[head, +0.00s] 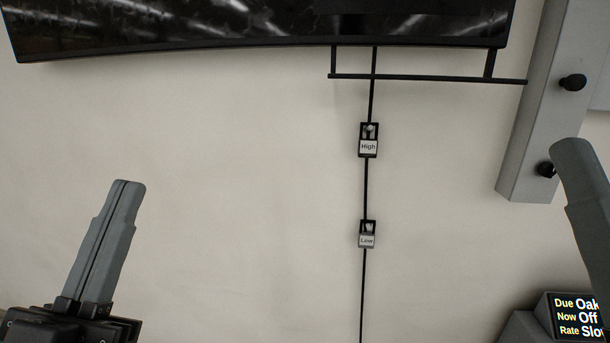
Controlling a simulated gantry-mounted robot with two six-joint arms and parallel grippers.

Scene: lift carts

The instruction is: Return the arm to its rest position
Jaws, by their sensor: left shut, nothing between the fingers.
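My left gripper (130,184) is at the lower left, pointing up. Its two grey fingers lie flat together with nothing between them, and it is apart from the switches. Part of my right gripper (578,150) comes in at the right edge as a grey finger shape, near the grey post. Most of it is outside the frame, so I cannot tell whether it is open or shut.
A switch labelled High (368,147) and one labelled Low (367,241) sit on a black vertical conduit. A dark glossy panel (250,22) spans the top. A grey post (530,150) with black knobs and a display (567,318) are at right.

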